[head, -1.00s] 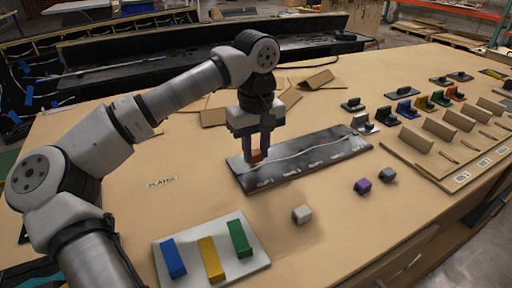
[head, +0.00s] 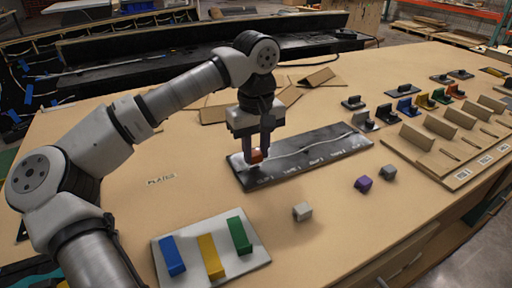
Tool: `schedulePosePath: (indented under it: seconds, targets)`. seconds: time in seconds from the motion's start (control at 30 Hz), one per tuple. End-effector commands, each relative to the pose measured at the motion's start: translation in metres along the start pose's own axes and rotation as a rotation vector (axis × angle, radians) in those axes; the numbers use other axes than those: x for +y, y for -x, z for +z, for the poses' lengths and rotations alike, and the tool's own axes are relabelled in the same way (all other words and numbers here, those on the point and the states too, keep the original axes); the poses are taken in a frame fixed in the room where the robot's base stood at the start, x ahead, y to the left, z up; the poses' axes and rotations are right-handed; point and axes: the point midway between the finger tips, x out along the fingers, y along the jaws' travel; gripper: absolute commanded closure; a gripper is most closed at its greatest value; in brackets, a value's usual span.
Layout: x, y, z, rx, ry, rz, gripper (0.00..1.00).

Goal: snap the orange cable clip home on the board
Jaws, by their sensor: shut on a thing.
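The orange cable clip (head: 257,156) is a small block between the fingers of my gripper (head: 257,155), which is shut on it. The gripper points down over the left part of the dark board (head: 325,155). The clip is at or just above the board's surface; I cannot tell whether it touches. A pale cable line (head: 310,146) runs along the board, and white labels mark its near edge. The fingers partly hide the clip and the board beneath it.
White, purple and grey blocks (head: 302,211) lie in front of the board. A pale plate (head: 256,263) with blue, yellow and green bars is at the front left. Coloured clips and a cardboard rack (head: 455,150) stand at the right.

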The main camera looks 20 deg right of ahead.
Motion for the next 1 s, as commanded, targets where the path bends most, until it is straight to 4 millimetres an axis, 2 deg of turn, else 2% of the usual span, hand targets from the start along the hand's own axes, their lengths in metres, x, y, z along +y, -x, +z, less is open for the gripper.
schedulePosePath:
  seconds: [1.0]
  targets:
    - [0.0, -0.013, 0.0, 0.0, 0.0, 0.0, 0.95]
